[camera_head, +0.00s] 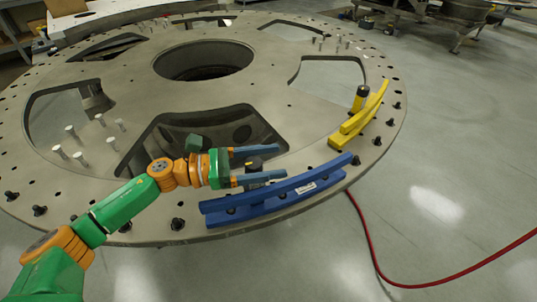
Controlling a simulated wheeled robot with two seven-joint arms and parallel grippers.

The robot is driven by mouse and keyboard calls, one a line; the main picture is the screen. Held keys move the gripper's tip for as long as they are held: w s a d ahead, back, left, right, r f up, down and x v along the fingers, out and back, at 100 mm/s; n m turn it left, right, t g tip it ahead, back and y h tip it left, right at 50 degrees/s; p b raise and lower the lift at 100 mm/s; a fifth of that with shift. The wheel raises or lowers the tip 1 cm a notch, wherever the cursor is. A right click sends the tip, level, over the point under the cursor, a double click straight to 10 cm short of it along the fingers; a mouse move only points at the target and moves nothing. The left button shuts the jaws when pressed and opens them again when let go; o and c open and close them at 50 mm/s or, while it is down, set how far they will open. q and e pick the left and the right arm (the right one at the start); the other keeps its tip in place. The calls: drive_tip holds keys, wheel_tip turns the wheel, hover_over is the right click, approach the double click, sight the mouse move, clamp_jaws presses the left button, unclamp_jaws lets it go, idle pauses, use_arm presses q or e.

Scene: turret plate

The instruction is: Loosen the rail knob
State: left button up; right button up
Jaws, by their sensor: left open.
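A blue curved rail (277,199) lies along the near right rim of the turret plate (262,100). A dark knob (254,164) stands at the inner side of this rail. My left gripper (279,162) comes in from the left. Its blue fingers are open, one on the far side and one on the near side of the dark knob. I cannot tell whether they touch it. A yellow rail (360,115) farther right along the rim has an upright knob with a black top and yellow body (360,98). My right gripper is not in view.
The plate has a round central hole (203,60), large cutouts, upright metal pins (70,132) and dark bolts (178,224) around its rim. A red hose (372,252) lies on the floor at right. A wheeled stand (462,20) is at the back right.

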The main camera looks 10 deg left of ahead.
use_arm(q)
clamp_jaws()
drive_tip(key=shift+a+n, duration=0.1)
drive_tip(key=shift+n, duration=0.2)
drive_tip(key=n+t+y, duration=0.1)
drive_tip(key=n+t+p, duration=0.1)
drive_tip(key=t+y, duration=0.1)
drive_tip(key=t, duration=0.1)
drive_tip(key=shift+w+a+r+n+y+p, duration=0.15)
drive_tip(key=shift+w+n+y+p, duration=0.15)
drive_tip(key=shift+n+p, duration=0.1)
drive_tip(key=shift+w+a+n+t+y+p, duration=0.15)
drive_tip(key=shift+a+n+t+y+p, duration=0.6)
drive_tip(key=shift+n+y, duration=2.2)
drive_tip(key=shift+w+a+n+t+y+p, duration=0.15)
drive_tip(key=shift+a+n+t+y+p, duration=0.25)
drive_tip(key=shift+n+t+y+p, duration=2.3)
drive_tip(key=shift+w+a+n+g+y+b, duration=0.15)
drive_tip(key=shift+a+n+g+y+b, duration=1)
drive_tip(key=shift+y, duration=3.5)
drive_tip(key=shift+d+n+y+p, duration=0.4)
drive_tip(key=shift+d+n+p, duration=0.15)
drive_tip(key=shift+n, duration=0.05)
